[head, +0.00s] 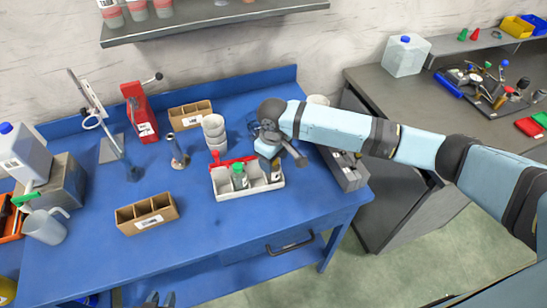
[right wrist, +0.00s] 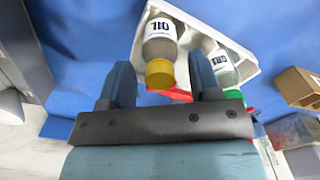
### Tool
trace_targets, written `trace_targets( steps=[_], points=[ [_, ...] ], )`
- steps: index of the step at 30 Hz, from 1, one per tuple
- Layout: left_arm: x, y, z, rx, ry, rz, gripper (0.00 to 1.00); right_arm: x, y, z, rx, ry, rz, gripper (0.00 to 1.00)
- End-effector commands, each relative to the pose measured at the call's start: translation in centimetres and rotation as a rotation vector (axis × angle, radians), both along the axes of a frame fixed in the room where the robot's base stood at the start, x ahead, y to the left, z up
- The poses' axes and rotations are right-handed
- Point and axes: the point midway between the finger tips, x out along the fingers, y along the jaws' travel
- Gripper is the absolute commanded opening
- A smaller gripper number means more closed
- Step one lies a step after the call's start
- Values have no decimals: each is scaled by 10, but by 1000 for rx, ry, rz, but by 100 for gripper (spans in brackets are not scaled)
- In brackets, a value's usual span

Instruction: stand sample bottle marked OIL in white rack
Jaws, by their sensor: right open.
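The white rack (head: 262,187) stands near the table's front edge. The bottle marked OIL (right wrist: 160,40), with a yellow cap, stands in an end compartment of it; in the head view it is the right-hand one, partly hidden below my gripper. My right gripper (right wrist: 161,82) is open, with its fingers on either side of the yellow cap and not closed on it. In the head view the right gripper (head: 273,152) is just above the rack. A green-capped bottle (head: 240,177) stands in another compartment. My left gripper (head: 159,299) barely shows at the bottom edge; its jaws are unclear.
White cups (head: 214,130) are stacked behind the rack, and a red object (head: 232,162) lies at its back edge. A cardboard box with compartments (head: 147,214) stands to the left. A grey container (head: 347,172) stands close on the right.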

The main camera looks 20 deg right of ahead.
Motion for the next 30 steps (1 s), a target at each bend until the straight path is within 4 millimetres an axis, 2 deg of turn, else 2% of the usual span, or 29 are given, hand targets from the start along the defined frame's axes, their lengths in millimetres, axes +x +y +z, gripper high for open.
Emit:
trace_targets(
  steps=[4,8,21,25,30],
  points=[
    [0,0,1,-1,-2,0,32,0,0,4,0,0,0,57],
    [0,0,0,-1,-2,-1,32,1,0,21,1,-4,0,57],
    [-1,0,-8,0,2,-1,32,0,0,115,1,-3,1,57],
    [-1,0,-9,0,3,-1,32,0,0,130,1,-2,0,57],
    [-1,0,-9,0,3,-1,32,0,0,138,1,-1,0,57]
  ],
)
